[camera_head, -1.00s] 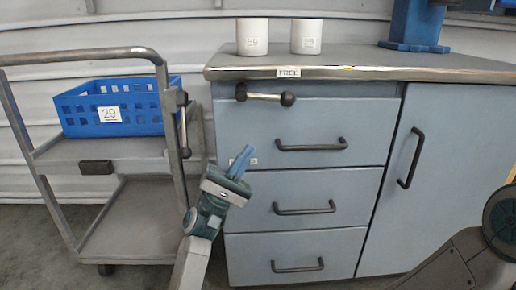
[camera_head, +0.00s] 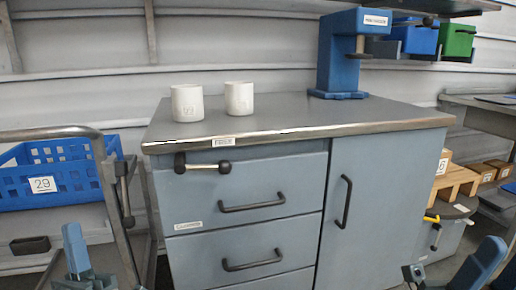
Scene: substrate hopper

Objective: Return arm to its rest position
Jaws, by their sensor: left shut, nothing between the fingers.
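My left gripper (camera_head: 77,250) shows at the bottom left, in front of the cart. Its blue fingers are together and point up, with nothing between them. The rest of that arm is cut off by the bottom edge. At the bottom right a blue and dark part of my right arm shows, cut off by the frame. I cannot make out the state of its fingers.
A grey cabinet (camera_head: 240,168) bears two white cups (camera_head: 187,103) (camera_head: 239,98) and a blue hopper stand (camera_head: 341,60). A cart (camera_head: 105,185) with a blue crate (camera_head: 75,187) stands left. Blue (camera_head: 418,40) and green bins (camera_head: 457,40) and wooden pallets (camera_head: 455,183) are right.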

